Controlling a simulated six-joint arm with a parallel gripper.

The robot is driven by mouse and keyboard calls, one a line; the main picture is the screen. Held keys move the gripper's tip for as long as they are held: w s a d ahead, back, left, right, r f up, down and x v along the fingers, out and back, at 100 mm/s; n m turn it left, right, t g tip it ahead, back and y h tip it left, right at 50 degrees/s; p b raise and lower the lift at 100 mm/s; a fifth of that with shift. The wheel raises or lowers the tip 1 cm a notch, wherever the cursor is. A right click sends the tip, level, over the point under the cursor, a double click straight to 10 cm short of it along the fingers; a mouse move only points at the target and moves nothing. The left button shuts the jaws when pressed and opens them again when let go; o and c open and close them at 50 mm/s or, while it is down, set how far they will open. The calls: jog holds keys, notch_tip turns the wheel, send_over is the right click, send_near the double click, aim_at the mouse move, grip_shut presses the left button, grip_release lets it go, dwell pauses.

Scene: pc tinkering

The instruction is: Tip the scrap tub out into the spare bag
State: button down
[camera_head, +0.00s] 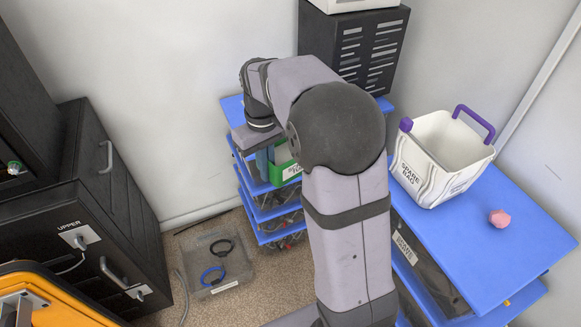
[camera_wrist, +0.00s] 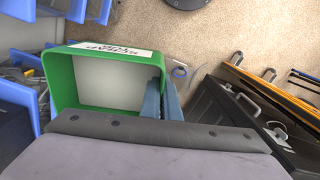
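The scrap tub (camera_wrist: 63,88) is green with a pale inside and a white label on its far rim. The part of its inside that shows looks bare; its near side is hidden behind my gripper. My gripper (camera_wrist: 161,98) has its two blue fingers close together astride the tub's right wall, one inside and one outside, and looks shut on it. In the head view the tub (camera_head: 284,168) is partly behind my arm at the left blue rack. I cannot tell if it rests there. The spare bag (camera_head: 428,168), white with purple handles, stands upright on the right blue table.
A pink lump (camera_head: 499,217) lies right of the bag on the blue tabletop (camera_head: 500,260). A black vented case (camera_head: 355,50) stands behind my arm. A clear bin (camera_head: 215,262) with cable rings is on the floor. Black drawers (camera_head: 95,170) stand at the left.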

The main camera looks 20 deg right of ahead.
jog(key=shift+m, duration=0.8)
jog(key=d+r+p, duration=0.1)
jog(key=d+p, duration=0.1)
jog(key=d+r+p, duration=0.3)
jog(key=d+p, duration=0.1)
jog(key=shift+s+d+r, duration=0.15)
jog(key=shift+s+r, duration=0.1)
jog(key=shift+s, duration=0.1)
jog(key=s+d+r+m+p, duration=0.3)
jog(key=s+d+p, duration=0.35)
jog(key=d, duration=0.45)
jog(key=s+d+r+m+p, duration=0.2)
jog(key=s+d+r+p, duration=0.3)
jog(key=d+p, duration=0.4)
jog(key=s+d+r+m+p, duration=0.25)
jog(key=s+d+p, duration=0.45)
jog(key=d, duration=0.5)
jog(key=d+r+n, duration=0.1)
jog(key=d+n, duration=0.3)
jog(key=n, duration=0.5)
jog(key=d+r+n+p, duration=0.1)
jog(key=d+n, duration=0.4)
jog(key=n, duration=0.5)
jog(key=shift+w+d+r, duration=0.25)
jog(key=shift+r, duration=0.4)
